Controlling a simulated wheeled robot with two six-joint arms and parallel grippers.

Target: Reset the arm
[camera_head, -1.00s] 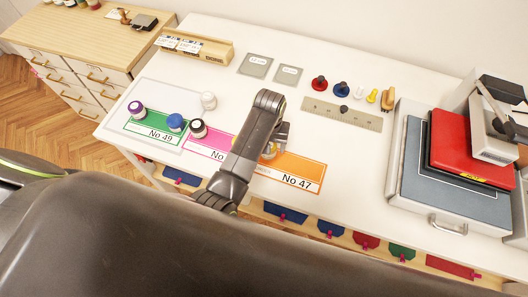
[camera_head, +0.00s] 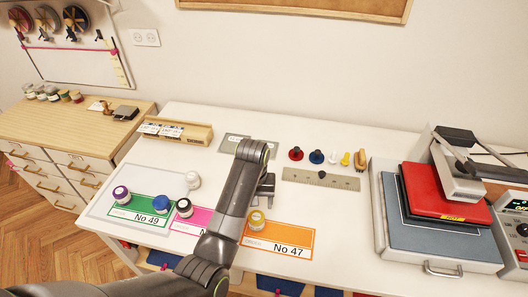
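My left arm (camera_head: 233,210) reaches in from the lower left over the white table. Its gripper (camera_head: 266,187) hangs over the table behind a yellow-topped spool (camera_head: 257,221), partly hidden by the arm. It appears apart from the spool, and its finger opening is unclear. The spool stands on the orange No 47 card (camera_head: 292,236). My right gripper is not in view.
Purple (camera_head: 121,195), blue (camera_head: 164,204), black (camera_head: 184,208) and white (camera_head: 193,181) topped spools stand left of the arm. A ruler (camera_head: 320,179) and small colored items lie behind right. A heat press (camera_head: 435,215) fills the right side.

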